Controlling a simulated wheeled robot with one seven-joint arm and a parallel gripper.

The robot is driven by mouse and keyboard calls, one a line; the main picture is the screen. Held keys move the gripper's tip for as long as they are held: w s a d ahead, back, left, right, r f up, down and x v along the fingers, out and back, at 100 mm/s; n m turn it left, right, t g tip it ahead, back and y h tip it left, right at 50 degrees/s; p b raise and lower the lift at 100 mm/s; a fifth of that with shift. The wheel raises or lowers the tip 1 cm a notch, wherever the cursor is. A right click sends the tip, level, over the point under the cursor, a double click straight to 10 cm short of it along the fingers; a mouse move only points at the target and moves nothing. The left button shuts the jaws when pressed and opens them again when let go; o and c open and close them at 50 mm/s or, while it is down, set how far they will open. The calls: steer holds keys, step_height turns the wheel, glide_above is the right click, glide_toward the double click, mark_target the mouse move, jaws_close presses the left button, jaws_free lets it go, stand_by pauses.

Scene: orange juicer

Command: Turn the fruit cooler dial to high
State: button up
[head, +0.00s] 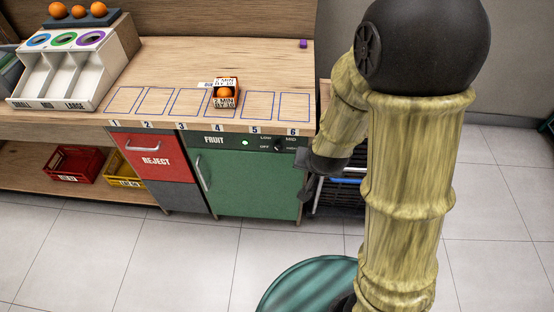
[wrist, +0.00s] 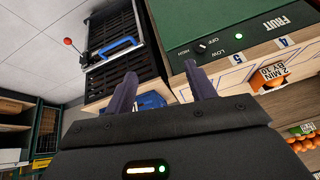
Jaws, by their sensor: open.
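The fruit cooler is the green-doored cabinet (head: 245,180) under the counter, marked FRUIT. In the head view my gripper (head: 305,185) is at the cooler's right edge, below the dial's height, partly hidden by my arm.
A green light (head: 245,142) glows on the panel. The red REJECT bin (head: 155,155) is left of the cooler. A small box with an orange (head: 225,93) stands on the counter above. A dark rack with blue parts (head: 340,195) is right of the cooler.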

steer(key=w+a+f+t+h+b, duration=0.1)
steer(key=a+f+t+b, duration=0.15)
steer(key=f, duration=0.25)
steer(key=w+a+f+m+t+h+b, duration=0.1)
steer(key=f+b, duration=0.2)
steer(key=f, duration=0.2)
steer(key=w+a+f+t+b, duration=0.2)
steer(key=f, duration=0.3)
steer(key=s+a+f+n+t+y+b, duration=0.1)
steer(key=s+a+f+n+t+b, duration=0.1)
steer(key=a+t+b, duration=0.3)
steer(key=shift+s+f+n+t, duration=0.4)
steer(key=shift+s+t, duration=0.15)
steer(key=shift+t, duration=0.3)
steer(key=shift+w+a+f+b, duration=0.1)
steer(key=shift+w+b, duration=0.05)
steer(key=shift+b, duration=0.5)
steer(key=w+b, duration=0.1)
steer(key=b, duration=0.4)
steer(key=shift+w+a+f+b, duration=0.1)
steer(key=shift+w+b, duration=0.25)
steer(key=shift+b, duration=0.05)
steer(key=shift+w+b, duration=0.15)
steer(key=shift+b, duration=0.65)
